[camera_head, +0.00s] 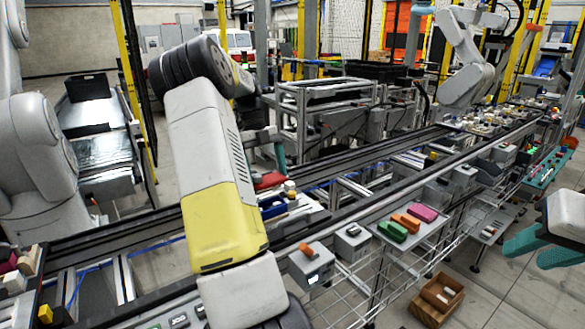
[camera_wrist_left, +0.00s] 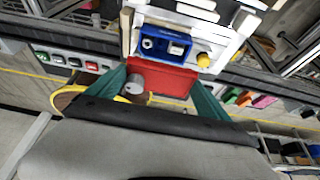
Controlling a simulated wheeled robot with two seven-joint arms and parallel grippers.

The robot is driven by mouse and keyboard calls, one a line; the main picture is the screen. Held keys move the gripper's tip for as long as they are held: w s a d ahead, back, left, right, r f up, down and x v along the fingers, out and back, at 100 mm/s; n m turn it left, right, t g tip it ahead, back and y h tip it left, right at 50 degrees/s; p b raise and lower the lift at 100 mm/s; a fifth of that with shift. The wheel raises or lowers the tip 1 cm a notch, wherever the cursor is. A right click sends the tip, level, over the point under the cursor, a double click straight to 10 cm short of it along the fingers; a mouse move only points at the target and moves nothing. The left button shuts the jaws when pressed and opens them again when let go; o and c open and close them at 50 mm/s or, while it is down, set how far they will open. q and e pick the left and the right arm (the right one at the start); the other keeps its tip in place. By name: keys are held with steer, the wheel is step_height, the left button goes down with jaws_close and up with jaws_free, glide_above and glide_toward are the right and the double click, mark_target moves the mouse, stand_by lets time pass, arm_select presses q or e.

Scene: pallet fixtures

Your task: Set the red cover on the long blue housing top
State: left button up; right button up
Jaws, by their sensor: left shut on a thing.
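My left gripper (camera_wrist_left: 161,82) is shut on the red cover (camera_wrist_left: 162,78), with one teal finger at each side of it in the left wrist view. In the head view the red cover (camera_head: 268,181) shows beside my arm, below a teal finger. A blue housing (camera_wrist_left: 153,44) sits in a white fixture (camera_wrist_left: 196,24), just beyond the cover's far edge in the wrist view; in the head view my arm partly hides it (camera_head: 272,208). I cannot tell whether cover and housing touch. My right gripper (camera_head: 532,254) appears open and empty at the right edge.
A yellow knob (camera_wrist_left: 203,60) stands beside the blue housing. The conveyor rails (camera_head: 345,200) run diagonally across the head view. A small table with green, orange and pink parts (camera_head: 408,225) stands right of my arm. A wooden box (camera_head: 438,299) is on the floor.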

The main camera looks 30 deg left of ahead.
arm_select(q)
steer(key=shift+f, duration=2.8)
steer(key=shift+f, duration=0.7)
steer(key=o, duration=1.1)
steer(key=v, duration=0.7)
steer(key=shift+a+r, duration=0.15)
steer(key=shift+r, duration=0.2)
